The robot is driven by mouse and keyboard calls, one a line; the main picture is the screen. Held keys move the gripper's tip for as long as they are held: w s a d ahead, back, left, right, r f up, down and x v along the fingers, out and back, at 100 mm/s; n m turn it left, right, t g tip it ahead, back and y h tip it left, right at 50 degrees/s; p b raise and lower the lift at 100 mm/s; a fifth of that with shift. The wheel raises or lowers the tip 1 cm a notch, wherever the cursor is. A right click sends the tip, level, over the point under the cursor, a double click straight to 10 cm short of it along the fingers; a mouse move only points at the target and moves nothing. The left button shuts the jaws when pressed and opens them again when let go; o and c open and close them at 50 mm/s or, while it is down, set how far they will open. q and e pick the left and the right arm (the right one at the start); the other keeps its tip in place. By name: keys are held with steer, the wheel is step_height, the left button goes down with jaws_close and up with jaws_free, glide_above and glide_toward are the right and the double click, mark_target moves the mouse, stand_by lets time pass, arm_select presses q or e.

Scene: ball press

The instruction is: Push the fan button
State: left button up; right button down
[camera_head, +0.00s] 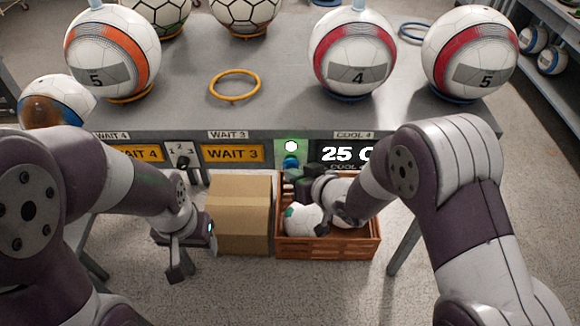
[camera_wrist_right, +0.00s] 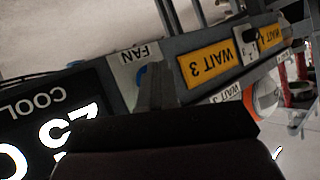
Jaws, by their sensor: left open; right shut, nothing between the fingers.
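The fan button is a blue knob (camera_head: 291,162) on a pale panel on the table's front edge, below a lit green lamp (camera_head: 291,146). In the right wrist view a blue part (camera_wrist_right: 142,74) shows beside the FAN label (camera_wrist_right: 140,53), partly hidden by my fingers. My right gripper (camera_head: 288,178) is shut and empty, just below and in front of the button. In the wrist view its fingertips (camera_wrist_right: 157,68) overlap the panel; I cannot tell whether they touch the button.
A display (camera_head: 347,154) reads "25 C" right of the button. WAIT 3 (camera_head: 232,153) and WAIT 4 signs and a small switch (camera_head: 183,158) are to the left. A cardboard box (camera_head: 240,210) and a crate (camera_head: 330,247) holding balls stand below. Several balls rest on the table (camera_head: 190,100).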

stand_by(0.4)
steer(key=shift+w, duration=0.45)
steer(key=shift+s, duration=0.45)
steer(key=s+p, duration=0.1)
steer(key=s, duration=0.5)
stand_by(2.0)
